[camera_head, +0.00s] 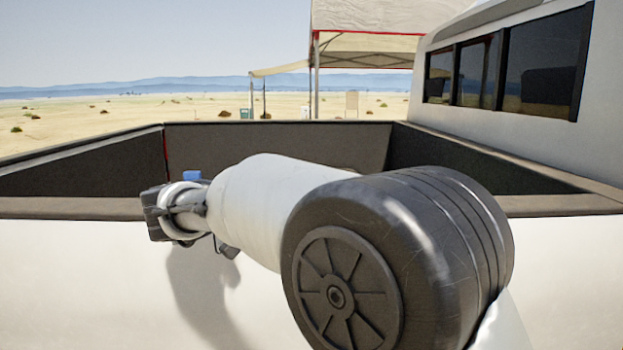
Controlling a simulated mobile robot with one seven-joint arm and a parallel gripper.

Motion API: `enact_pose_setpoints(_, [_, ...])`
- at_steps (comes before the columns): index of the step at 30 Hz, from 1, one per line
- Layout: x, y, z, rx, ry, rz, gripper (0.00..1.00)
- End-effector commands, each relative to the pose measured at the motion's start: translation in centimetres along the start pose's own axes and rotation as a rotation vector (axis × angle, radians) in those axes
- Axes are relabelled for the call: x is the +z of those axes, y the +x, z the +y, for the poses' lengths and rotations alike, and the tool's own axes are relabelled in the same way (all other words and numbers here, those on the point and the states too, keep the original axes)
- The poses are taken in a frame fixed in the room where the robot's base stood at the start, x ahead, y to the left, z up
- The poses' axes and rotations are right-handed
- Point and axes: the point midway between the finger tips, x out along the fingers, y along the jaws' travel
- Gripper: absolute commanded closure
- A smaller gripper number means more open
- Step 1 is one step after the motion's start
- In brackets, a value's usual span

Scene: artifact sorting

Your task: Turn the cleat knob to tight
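My arm reaches from the lower right toward the left side of the truck bed. Its end with my gripper (185,213) is near the side wall, seen from behind and small. The fingers are mostly hidden by the wrist, so I cannot tell whether they are open or shut, or whether they touch anything. I cannot make out a cleat knob; it may be hidden behind the arm. A small blue piece (192,175) shows just above the wrist; I cannot tell what it belongs to.
The open truck bed has a near side wall (60,270), a dark far wall (300,138) and a left end wall (85,165). The white cab (510,115) with dark windows rises at the right. A canopy (375,45) stands beyond on sandy ground.

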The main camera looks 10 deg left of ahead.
Motion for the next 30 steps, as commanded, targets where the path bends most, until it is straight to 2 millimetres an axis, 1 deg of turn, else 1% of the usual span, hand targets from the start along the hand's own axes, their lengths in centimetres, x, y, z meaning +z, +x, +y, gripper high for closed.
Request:
enact_pose_setpoints(16, [-0.15, 0.03, 0.09, 0.022, 0.001, 0.003, 0.98])
enact_pose_setpoints(17, [-0.15, 0.03, 0.09, 0.022, 0.002, 0.003, 0.71])
enact_pose_setpoints(19, [-0.14, 0.03, 0.1, 0.022, 0.002, 0.003, 0.59])
enact_pose_setpoints(20, [-0.13, 0.03, 0.1, 0.022, 0.002, 0.003, 0.57])
enact_pose_setpoints(30, [-0.01, 0.06, 0.17, 0.025, 0.0, 0.001, 0.57])
